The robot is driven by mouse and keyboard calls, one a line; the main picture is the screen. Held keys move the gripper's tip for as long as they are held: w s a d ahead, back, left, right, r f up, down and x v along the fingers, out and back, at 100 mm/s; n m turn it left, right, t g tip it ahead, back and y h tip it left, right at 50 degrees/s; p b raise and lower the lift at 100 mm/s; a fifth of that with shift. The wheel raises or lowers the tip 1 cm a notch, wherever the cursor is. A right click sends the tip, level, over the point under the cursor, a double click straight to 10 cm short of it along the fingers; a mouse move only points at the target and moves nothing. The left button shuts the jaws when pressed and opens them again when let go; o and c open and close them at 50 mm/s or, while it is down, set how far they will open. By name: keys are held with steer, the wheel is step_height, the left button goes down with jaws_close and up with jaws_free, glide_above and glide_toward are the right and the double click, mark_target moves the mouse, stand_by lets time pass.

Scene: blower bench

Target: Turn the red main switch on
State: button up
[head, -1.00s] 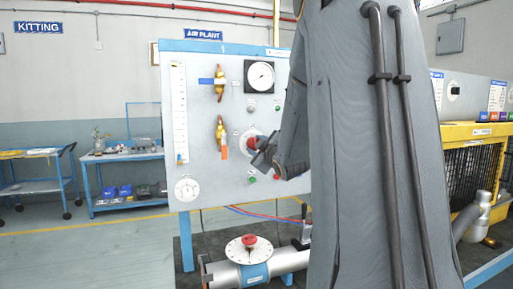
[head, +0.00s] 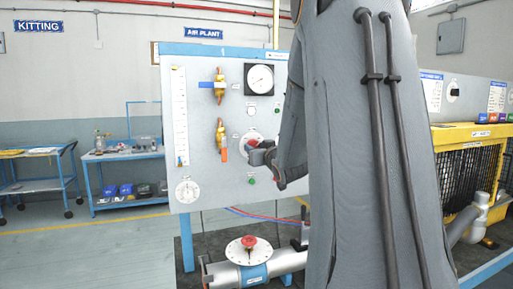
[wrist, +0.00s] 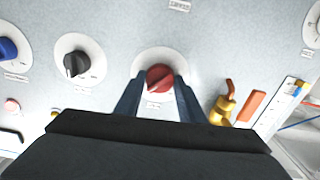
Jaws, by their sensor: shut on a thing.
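The red main switch (wrist: 159,77) is a round red knob on a white dial plate, seen in the middle of the wrist view. My gripper (wrist: 158,88) has one finger on each side of the knob and is shut on it. In the head view the red switch (head: 252,141) shows only partly at the panel's lower middle. My gripper (head: 262,155) reaches it from the right and covers much of its dial. I cannot clearly read which mark the knob points to.
The grey panel (head: 203,170) also carries brass valves with a blue handle (head: 207,84) and an orange handle (head: 224,154), and a gauge (head: 260,79). In the wrist view a black knob (wrist: 75,64) is left of the switch and a brass valve (wrist: 223,108) is right.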

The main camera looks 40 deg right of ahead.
steer(key=shift+m, duration=0.5)
steer(key=o, duration=1)
steer(key=shift+o, duration=0.2)
steer(key=b+v, duration=0.2)
steer(key=v, duration=0.5)
steer(key=shift+s, duration=0.4)
